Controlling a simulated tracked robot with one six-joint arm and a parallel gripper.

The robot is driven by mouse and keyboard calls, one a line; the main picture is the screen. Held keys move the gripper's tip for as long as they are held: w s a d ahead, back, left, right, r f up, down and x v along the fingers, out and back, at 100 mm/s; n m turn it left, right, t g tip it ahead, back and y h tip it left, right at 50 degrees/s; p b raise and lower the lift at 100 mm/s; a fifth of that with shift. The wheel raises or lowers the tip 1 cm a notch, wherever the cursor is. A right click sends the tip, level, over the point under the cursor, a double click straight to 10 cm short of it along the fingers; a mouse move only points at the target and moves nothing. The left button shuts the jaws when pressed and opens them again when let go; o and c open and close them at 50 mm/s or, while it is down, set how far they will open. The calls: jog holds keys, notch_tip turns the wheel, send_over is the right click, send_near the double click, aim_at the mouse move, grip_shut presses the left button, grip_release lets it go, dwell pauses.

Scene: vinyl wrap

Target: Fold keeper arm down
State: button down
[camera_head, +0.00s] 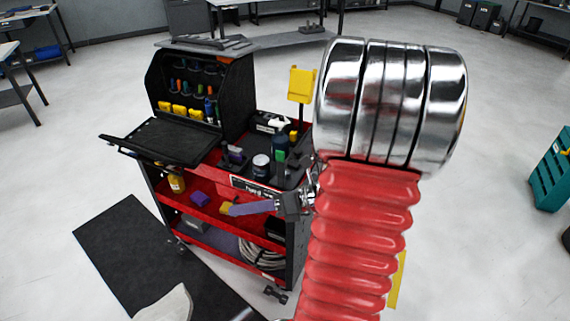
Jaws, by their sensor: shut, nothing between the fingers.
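I cannot pick out the keeper arm for certain. A purple-grey bar (252,207) sticks out over the front of the red tool cart (215,190), with a yellow piece by its left end. My gripper (286,205) shows as a small dark and metal end at the bar's right end, partly hidden by my red bellows arm. It is shut and empty. I cannot tell whether it touches the bar. A yellow plate (301,85) stands upright on a thin dark post at the cart's back right.
The cart's top tray holds a dark jar (261,166) and bottles. A black cabinet (203,90) with tools stands at its left, its flap (168,140) open. A dark mat (135,255) lies on the floor. My chrome and red arm blocks the right side.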

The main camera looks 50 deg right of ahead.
jog(key=s+a+r+n+g+h, duration=0.1)
jog(key=s+a+n+g+h, duration=0.15)
jog(key=a+n+g, duration=0.6)
jog(key=s+a+n+g+h, duration=0.15)
jog(key=s+a+n, duration=0.35)
jog(key=n, duration=0.8)
notch_tip(320, 180, up, 8)
jog(key=a+n+t+h, duration=0.2)
jog(key=n+t+h, duration=0.2)
jog(key=n, duration=1.1)
jog(key=shift+w+h, duration=0.45)
jog(key=shift+h, duration=0.35)
